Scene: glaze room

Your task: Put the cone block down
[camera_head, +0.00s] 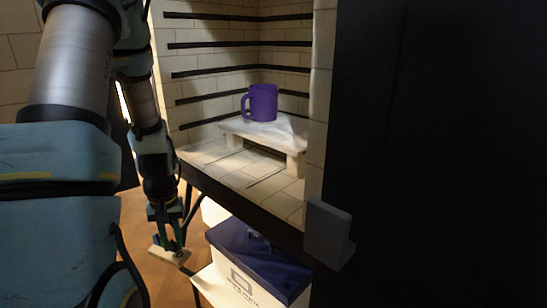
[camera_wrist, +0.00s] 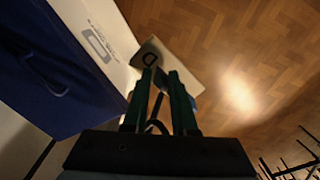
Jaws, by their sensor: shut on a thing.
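My gripper (camera_head: 168,242) hangs low in front of the kiln, left of a lidded box. It is shut on the cone block (camera_head: 170,257), a small pale beige block held at the fingertips. In the wrist view the gripper's two green fingers (camera_wrist: 161,82) point toward the wooden floor, and the cone block (camera_wrist: 182,66) shows past their tips. A dark loop shows on or over the block near the left finger. Part of the block is hidden by the fingers. I cannot tell how high it is above the floor.
The open kiln (camera_head: 240,183) holds a purple mug (camera_head: 263,102) on a white raised shelf (camera_head: 286,127). Below it stands a white box with a blue lid (camera_head: 240,243), close beside the gripper; the lid (camera_wrist: 62,85) fills the wrist view's left.

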